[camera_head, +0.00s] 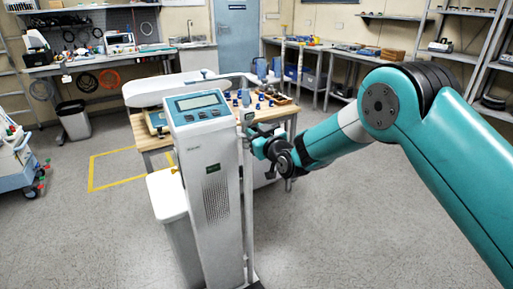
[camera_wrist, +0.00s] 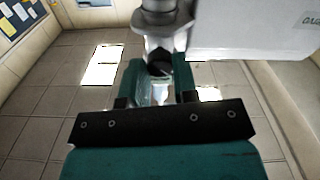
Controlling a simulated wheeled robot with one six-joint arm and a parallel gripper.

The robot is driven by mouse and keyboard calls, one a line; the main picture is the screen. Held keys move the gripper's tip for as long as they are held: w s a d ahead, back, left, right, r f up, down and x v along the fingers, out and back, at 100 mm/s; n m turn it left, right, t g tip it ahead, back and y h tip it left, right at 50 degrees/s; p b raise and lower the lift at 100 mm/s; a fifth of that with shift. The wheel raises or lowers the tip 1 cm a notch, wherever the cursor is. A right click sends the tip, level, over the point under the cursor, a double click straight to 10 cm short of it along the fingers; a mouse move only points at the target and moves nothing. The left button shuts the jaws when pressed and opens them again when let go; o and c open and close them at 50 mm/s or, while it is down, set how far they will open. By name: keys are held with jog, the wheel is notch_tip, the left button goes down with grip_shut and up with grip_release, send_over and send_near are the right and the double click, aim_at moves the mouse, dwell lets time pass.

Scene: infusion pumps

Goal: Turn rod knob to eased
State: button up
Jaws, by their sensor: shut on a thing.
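A tall grey-white unit (camera_head: 208,195) with a display panel (camera_head: 200,104) stands at the middle, with a slim upright rod (camera_head: 249,215) along its right side. My gripper (camera_head: 251,138) reaches the upper rod from the right. In the wrist view, a metal clamp (camera_wrist: 155,22) hangs at the top, with a dark knob (camera_wrist: 159,66) below it. My gripper (camera_wrist: 160,80) is shut on this knob, with a teal finger on each side. The fingers partly hide the knob, and I cannot read its turn angle. In the head view my gripper covers the knob.
A wooden table (camera_head: 150,135) with small blue items stands behind the unit. A white bin (camera_head: 170,195) touches or nearly touches its left side. A blue cart (camera_head: 15,160) stands at the far left. The floor to the right is clear below my arm.

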jog(key=n+b, duration=0.8)
jog(key=b, duration=0.3)
dwell(0.4)
jog(key=o, duration=0.9)
jog(key=shift+o, duration=0.2)
